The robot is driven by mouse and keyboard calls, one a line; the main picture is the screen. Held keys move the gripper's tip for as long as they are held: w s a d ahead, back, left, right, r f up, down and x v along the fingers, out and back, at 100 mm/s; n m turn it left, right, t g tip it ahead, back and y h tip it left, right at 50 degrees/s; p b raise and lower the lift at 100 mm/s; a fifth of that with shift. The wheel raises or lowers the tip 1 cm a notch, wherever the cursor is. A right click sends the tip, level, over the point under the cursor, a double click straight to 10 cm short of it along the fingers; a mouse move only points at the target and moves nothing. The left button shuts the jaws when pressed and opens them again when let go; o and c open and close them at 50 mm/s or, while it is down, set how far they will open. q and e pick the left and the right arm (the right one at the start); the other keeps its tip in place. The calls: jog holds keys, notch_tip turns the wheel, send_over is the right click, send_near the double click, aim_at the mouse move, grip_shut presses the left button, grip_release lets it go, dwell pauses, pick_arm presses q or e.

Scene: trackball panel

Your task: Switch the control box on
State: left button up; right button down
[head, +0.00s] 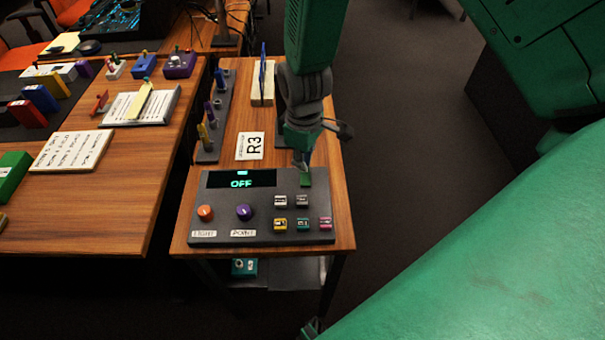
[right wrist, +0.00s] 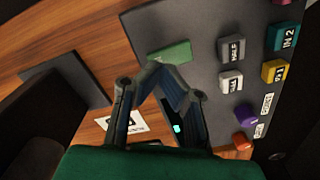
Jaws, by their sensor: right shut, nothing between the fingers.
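The control box (head: 262,238) is a dark grey panel on the small wooden table. Its display (head: 240,180) reads "OFF" in green letters. A green switch (head: 305,181) sits at its top right corner; it also shows in the right wrist view (right wrist: 171,53). My right gripper (head: 303,168) is shut and empty, pointing down just behind the green switch. In the right wrist view its fingertips (right wrist: 160,68) are close to the switch; I cannot tell whether they touch it. My left gripper is not clearly in view.
The box also bears an orange knob (head: 205,213), a purple knob (head: 245,212) and several small buttons. An "R3" card (head: 249,146) and a rack of coloured pieces (head: 213,120) lie behind it. A larger cluttered table (head: 130,200) stands at the left.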

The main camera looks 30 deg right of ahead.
jog(key=shift+d+f, duration=0.3)
jog(key=shift+f, duration=0.1)
jog(key=shift+a+f+b, duration=0.15)
jog(key=shift+f+b, duration=0.25)
jog(key=shift+r, duration=0.1)
notch_tip(320, 180, up, 7)
jog(key=p, duration=0.7)
dwell(0.3)
dwell(0.4)
